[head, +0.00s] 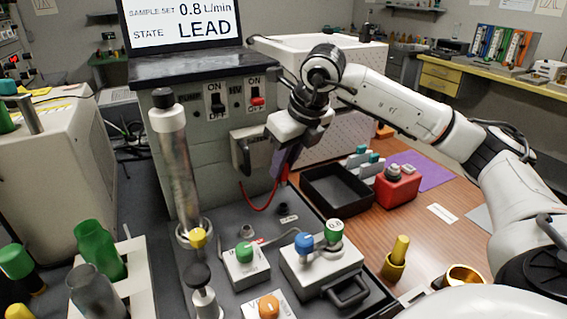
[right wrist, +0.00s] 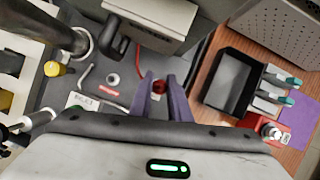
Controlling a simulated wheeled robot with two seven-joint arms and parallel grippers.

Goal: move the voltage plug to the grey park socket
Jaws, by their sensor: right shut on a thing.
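My right gripper (head: 283,172) hangs over the deck in front of the grey cabinet. It is shut on the red voltage plug (right wrist: 158,87), which sits between the purple fingertips in the right wrist view. In the head view a red cable (head: 262,208) loops from the cabinet front to the plug. My left gripper is not in view.
A black tray (head: 337,190) and a red box (head: 397,185) stand to the right. A clear column (head: 176,165) stands at left. A green-knob box (head: 246,268) and a blue-knob box (head: 320,268) stand in front. Switches (head: 217,102) are on the cabinet above.

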